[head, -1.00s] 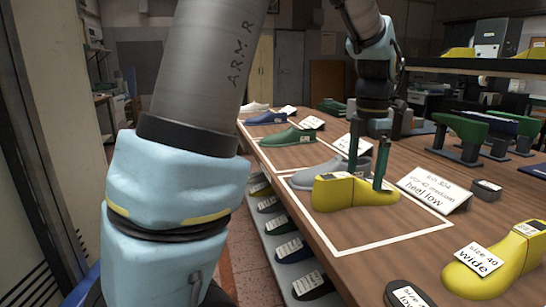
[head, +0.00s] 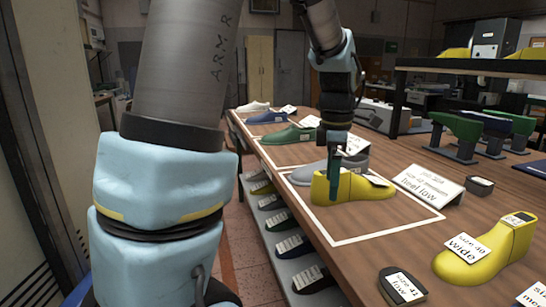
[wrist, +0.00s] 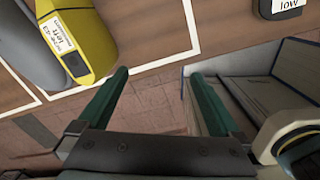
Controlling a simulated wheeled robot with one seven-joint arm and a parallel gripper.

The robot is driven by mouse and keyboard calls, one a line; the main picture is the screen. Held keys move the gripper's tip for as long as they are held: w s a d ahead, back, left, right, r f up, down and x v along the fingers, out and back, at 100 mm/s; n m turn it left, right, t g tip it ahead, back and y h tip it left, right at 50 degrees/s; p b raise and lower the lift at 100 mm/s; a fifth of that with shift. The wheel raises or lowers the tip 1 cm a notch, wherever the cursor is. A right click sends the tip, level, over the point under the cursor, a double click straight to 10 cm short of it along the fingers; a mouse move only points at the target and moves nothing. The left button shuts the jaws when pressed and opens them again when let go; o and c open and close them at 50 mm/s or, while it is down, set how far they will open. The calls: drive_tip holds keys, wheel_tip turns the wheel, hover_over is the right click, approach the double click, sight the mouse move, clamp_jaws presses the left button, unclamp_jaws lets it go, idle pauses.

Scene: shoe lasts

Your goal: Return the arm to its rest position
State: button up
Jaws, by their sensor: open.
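My gripper (head: 335,182) hangs from the arm in the head view. Its fingers line up one behind the other there and overlap the heel end of a yellow shoe last (head: 368,189). In the wrist view the two green fingers of my gripper (wrist: 160,75) are spread apart with nothing between them. The yellow last (wrist: 88,40) lies to their upper left, apart from them, with a white label on it. It rests inside a white-outlined area on the table.
Reddish floor (wrist: 160,100) shows below the fingers.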

drive_tip(key=s+a+f+m, duration=0.3)
drive_tip(key=a+m, duration=0.5)
drive_tip(key=a, duration=0.2)
drive_tip(key=s+a+f+m+t, duration=0.1)
drive_tip(key=s+a+f+m, duration=0.2)
drive_tip(key=a+m, duration=0.6)
drive_tip(key=shift+s+a+f+m, duration=0.2)
drive_tip(key=shift+a+f+m, duration=0.1)
drive_tip(key=shift+a+f, duration=0.35)
